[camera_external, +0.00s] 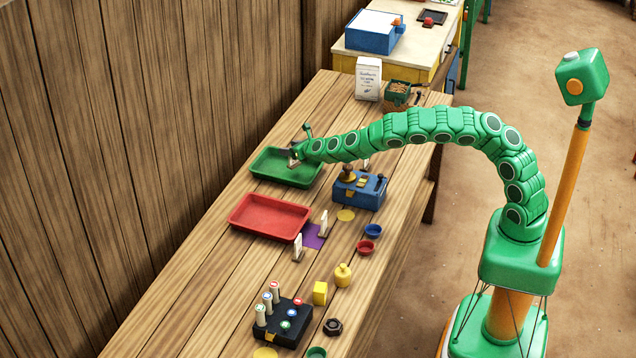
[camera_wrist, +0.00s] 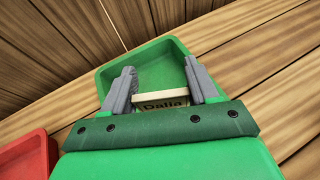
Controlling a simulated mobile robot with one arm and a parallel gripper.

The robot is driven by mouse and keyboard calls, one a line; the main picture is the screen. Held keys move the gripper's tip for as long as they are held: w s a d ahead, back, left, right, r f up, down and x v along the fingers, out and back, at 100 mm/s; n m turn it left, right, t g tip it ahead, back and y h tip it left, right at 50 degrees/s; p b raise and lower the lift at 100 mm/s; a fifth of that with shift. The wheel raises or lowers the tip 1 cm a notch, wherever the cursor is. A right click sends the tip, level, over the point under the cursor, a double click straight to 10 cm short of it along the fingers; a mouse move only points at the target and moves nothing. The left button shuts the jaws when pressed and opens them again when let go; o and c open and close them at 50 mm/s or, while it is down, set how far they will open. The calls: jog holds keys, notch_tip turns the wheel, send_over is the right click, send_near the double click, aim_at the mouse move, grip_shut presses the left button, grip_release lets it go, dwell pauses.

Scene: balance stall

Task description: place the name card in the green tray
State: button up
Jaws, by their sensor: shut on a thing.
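The green tray (camera_external: 268,170) lies on the wooden table near the wall, beyond the red tray. My gripper (camera_external: 294,158) is over the green tray's right part. In the wrist view my gripper (camera_wrist: 160,72) is shut on a pale wooden name card (camera_wrist: 163,106) reading "Dalia". The card spans between the two grey fingers, with the green tray (camera_wrist: 150,57) behind it. Whether the card touches the tray floor I cannot tell. Its lower part is hidden by my gripper's body.
The red tray (camera_external: 268,216) lies nearer the camera. Small upright cards (camera_external: 298,247) stand by a purple mat (camera_external: 315,236). A blue box with knobs (camera_external: 359,190) stands right of the green tray. A white sign (camera_external: 368,78) and a green-sided box (camera_external: 397,95) stand farther back.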

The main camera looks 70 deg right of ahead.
jog(key=shift+f, duration=1.7)
jog(key=shift+f, duration=0.1)
jog(key=o, duration=1.3)
jog(key=shift+o, duration=0.2)
